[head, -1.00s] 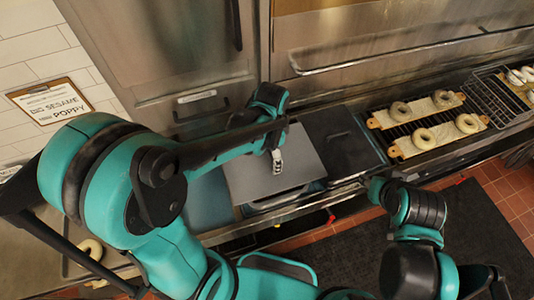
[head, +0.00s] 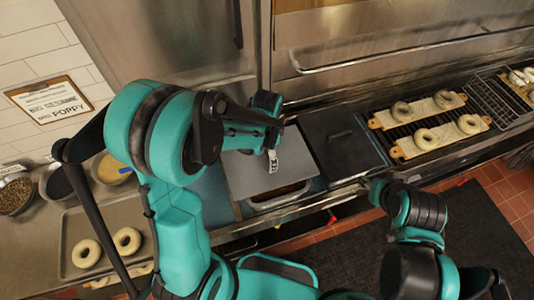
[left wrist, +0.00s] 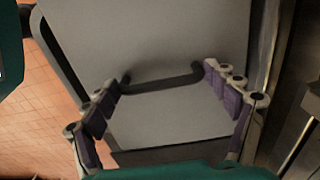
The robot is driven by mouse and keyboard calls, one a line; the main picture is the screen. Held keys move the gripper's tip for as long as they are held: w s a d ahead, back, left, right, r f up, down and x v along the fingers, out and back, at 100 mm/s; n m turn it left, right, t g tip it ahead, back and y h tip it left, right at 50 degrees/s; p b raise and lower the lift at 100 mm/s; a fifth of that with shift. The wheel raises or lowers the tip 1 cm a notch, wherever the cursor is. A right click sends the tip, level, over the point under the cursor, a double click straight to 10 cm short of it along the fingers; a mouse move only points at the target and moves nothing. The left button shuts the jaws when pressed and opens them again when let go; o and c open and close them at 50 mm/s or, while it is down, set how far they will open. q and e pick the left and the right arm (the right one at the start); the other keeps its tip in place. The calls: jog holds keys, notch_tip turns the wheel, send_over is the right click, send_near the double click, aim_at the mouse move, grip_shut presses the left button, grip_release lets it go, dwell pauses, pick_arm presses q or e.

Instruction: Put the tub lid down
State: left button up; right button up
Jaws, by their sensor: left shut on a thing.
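The tub lid (head: 245,173) is a flat grey plate with a dark bar handle (left wrist: 165,80), large in the left wrist view. My left gripper (head: 272,160) is over the lid in the head view. It is shut on the lid's handle, with its purple-padded fingers at the handle's two ends in the wrist view (left wrist: 163,79). The tub (head: 283,198) shows its front part past the lid's near edge, with something brownish inside. The rest of the tub is hidden under the lid. My right arm shows at the lower right, but its gripper fingers are not visible.
A dark closed cover (head: 340,148) lies right of the lid. Bagel boards (head: 440,137) rest on a grate further right. At left are a tray (head: 105,220) with bagels and several bowls (head: 110,170).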

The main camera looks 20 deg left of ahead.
aim_at(267, 154)
pick_arm(q)
jog(key=o, duration=1.1)
jog(key=shift+r+p, duration=0.15)
jog(key=shift+p, duration=0.15)
notch_tip(267, 154, up, 11)
jog(key=p, duration=0.2)
jog(key=shift+s+a+r+n+t, duration=0.8)
jog(key=shift+s+r+n+t, duration=0.35)
jog(key=shift+s+n, duration=0.65)
jog(key=shift+s+a+r+n+t, duration=0.85)
jog(key=shift+s+n+t, duration=0.4)
jog(key=shift+s+n, duration=0.55)
jog(key=shift+s+a+r+n+t, duration=0.7)
jog(key=shift+s+r+n+t, duration=0.5)
jog(key=shift+s+n, duration=0.6)
jog(key=shift+w, duration=0.3)
